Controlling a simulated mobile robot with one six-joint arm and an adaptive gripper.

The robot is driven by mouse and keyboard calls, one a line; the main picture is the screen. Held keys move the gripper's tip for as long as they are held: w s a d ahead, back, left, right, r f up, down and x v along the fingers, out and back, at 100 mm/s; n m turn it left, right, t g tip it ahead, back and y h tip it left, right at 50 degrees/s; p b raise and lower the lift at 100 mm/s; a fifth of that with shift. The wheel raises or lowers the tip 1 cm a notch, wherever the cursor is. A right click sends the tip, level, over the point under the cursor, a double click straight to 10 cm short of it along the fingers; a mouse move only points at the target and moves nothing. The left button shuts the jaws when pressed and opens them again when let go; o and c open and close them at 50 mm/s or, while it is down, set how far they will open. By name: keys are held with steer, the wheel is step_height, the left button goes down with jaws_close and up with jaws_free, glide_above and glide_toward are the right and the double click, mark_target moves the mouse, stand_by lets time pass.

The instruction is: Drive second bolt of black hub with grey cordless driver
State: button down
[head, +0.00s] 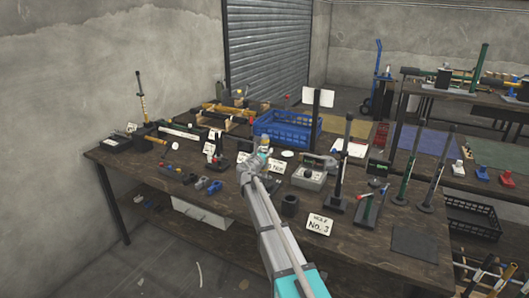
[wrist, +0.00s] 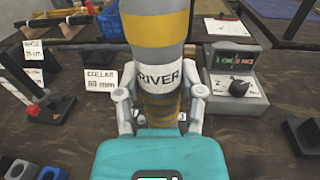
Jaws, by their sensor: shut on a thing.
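My gripper (wrist: 160,118) is shut on the driver (wrist: 158,40), a thick upright grey and yellow-banded cylinder with a white label reading "RIVER", its first letter cut off. One finger is on each side of its lower part. In the head view, the yellow top of the driver (head: 264,141) shows above my gripper (head: 252,160), over the middle of the bench. The driver's tip is hidden. A short black cylinder (head: 290,205) stands to the right of my arm; I cannot tell if it is the black hub. No bolts can be made out.
A grey box with a lit display and black knob (wrist: 238,88) stands right of the driver. A "COLLAR" card (wrist: 101,79) and black stands are at left. A blue crate (head: 290,130) is behind.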

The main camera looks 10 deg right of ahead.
steer(key=shift+s+f+b, duration=0.1)
steer(key=shift+f+b, duration=0.85)
stand_by(2.0)
steer(key=shift+r, duration=0.1)
stand_by(0.7)
